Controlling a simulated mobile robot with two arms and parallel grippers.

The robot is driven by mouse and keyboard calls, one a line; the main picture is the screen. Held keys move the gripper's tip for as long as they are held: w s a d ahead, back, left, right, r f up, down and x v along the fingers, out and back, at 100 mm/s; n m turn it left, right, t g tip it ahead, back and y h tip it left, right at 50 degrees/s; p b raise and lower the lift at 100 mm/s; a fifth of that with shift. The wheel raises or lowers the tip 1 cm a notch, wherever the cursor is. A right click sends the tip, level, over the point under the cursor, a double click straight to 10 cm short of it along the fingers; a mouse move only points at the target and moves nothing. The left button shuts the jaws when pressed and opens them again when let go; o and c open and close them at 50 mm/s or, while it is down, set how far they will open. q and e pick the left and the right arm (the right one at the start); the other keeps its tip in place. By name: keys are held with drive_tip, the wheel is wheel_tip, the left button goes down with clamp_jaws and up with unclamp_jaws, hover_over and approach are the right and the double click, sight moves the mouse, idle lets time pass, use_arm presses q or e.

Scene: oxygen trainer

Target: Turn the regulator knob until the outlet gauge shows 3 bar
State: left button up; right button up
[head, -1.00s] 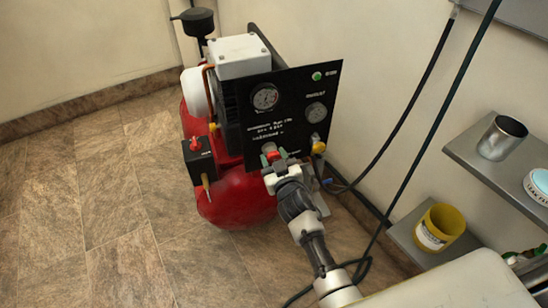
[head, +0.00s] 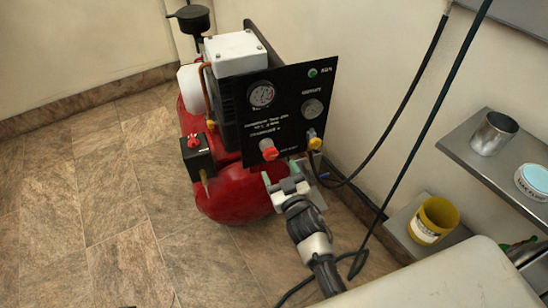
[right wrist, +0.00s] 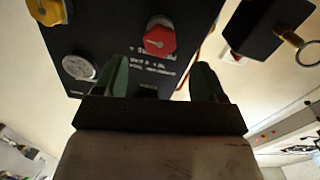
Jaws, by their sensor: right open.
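The red regulator knob (head: 268,149) sits low on the black panel (head: 345,75) of the compressor. It also shows in the right wrist view (right wrist: 159,40). The left gauge (head: 262,94) and the smaller right gauge (head: 312,108) are on the same panel; the right one appears to be the outlet gauge. Their needle readings are too small to tell. My right gripper (head: 288,171) is open and empty, below and in front of the panel, apart from the knob. In the right wrist view its fingers (right wrist: 163,80) stand apart with the knob beyond them. My left gripper is not in view.
A black box with a red top knob (head: 197,154) is at left, above the red tank (head: 235,197). Shelves (head: 460,150) at right hold a metal cup (head: 494,133) and yellow tub (head: 435,219).

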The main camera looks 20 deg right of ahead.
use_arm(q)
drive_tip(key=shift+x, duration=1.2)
use_arm(e)
drive_tip(key=s, duration=0.3)
drive_tip(key=shift+s, duration=0.35)
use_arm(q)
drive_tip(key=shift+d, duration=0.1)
